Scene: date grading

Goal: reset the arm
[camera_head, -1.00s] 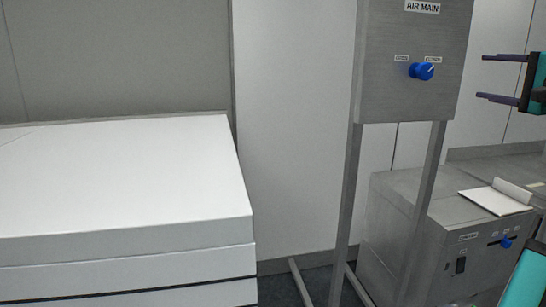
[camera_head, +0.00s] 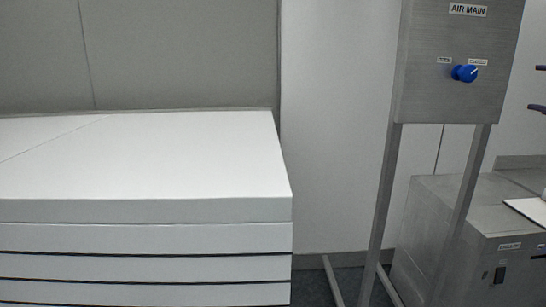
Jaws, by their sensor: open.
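My gripper (camera_head: 538,88) is at the right edge of the head view. Only its two dark finger ends show, one above the other, with a gap between them. Nothing shows between the fingers, and the rest of the gripper and arm is out of frame. The gripper appears to the right of the grey AIR MAIN panel (camera_head: 428,95), with its blue knob (camera_head: 465,73). I see no contact between the gripper and the panel.
A white layered stack (camera_head: 150,170) fills the lower left. The panel stands on thin metal legs (camera_head: 383,190) with feet on the dark floor. A grey metal cabinet (camera_head: 440,215) stands behind the legs at right, with a white board (camera_head: 528,211) partly visible on it.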

